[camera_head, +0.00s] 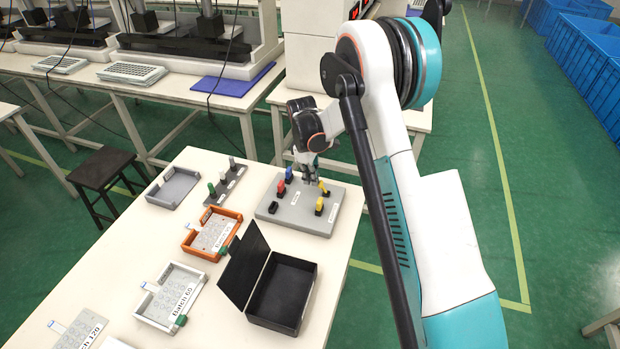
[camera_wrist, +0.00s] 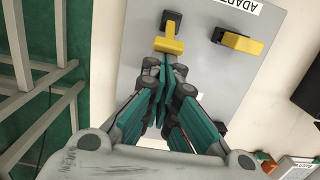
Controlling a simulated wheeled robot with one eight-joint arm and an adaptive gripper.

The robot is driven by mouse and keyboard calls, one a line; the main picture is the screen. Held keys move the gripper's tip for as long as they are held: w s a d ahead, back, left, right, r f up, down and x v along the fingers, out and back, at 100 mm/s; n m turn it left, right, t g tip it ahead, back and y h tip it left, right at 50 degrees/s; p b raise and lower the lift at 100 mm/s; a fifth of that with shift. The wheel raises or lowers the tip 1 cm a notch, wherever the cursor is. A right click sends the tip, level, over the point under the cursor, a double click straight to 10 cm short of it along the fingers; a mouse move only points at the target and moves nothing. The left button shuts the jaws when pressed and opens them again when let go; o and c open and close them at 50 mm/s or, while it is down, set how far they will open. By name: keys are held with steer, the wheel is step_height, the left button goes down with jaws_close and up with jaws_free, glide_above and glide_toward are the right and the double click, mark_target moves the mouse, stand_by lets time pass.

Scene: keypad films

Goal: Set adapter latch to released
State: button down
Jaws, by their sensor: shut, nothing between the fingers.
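A grey panel (camera_head: 285,217) lies on the white table and also fills much of the wrist view (camera_wrist: 140,80). It carries two yellow latch handles. The far one (camera_head: 323,187) shows in the wrist view (camera_wrist: 172,45) on a dark base, just beyond my fingertips; I cannot tell whether they touch it. The nearer one (camera_head: 319,205) shows to its right in the wrist view (camera_wrist: 242,42), beside a cut-off label (camera_wrist: 238,8) reading "ADAPT". My gripper (camera_wrist: 166,68) is shut and empty, low over the panel; it also shows in the head view (camera_head: 311,179).
Red (camera_head: 281,188) and blue (camera_head: 289,174) pieces and a black block (camera_head: 273,207) stand on the panel's left. An open black box (camera_head: 283,290), an orange tray (camera_head: 232,215) and grey trays stand on the table. The right of the panel is near the table edge.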

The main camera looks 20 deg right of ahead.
mark_target(321, 183)
steer(key=shift+s+d+r+y, duration=0.1)
steer(key=shift+d+r+y, duration=0.1)
steer(key=shift+y, duration=0.1)
steer(key=shift+s+d+r+t+y, duration=0.35)
steer(key=shift+d+t+y, duration=0.3)
steer(key=shift+y, duration=0.25)
steer(key=d+t+y+b, duration=0.1)
steer(key=s+d+r+t+y, duration=0.1)
steer(key=y, duration=0.1)
steer(key=shift+s+t+b, duration=0.25)
steer(key=shift+b, duration=0.1)
steer(key=shift+s+d, duration=0.35)
steer(key=shift+d, duration=0.15)
steer(key=shift+r, duration=0.2)
steer(key=shift+r, duration=0.7)
steer(key=w+a+r+p, duration=0.1)
steer(key=w+a+r, duration=0.1)
steer(key=a, duration=0.2)
steer(key=s+d+r+p, duration=0.3)
steer(key=d+r, duration=0.3)
steer(key=r, duration=0.1)
steer(key=shift+s, duration=0.25)
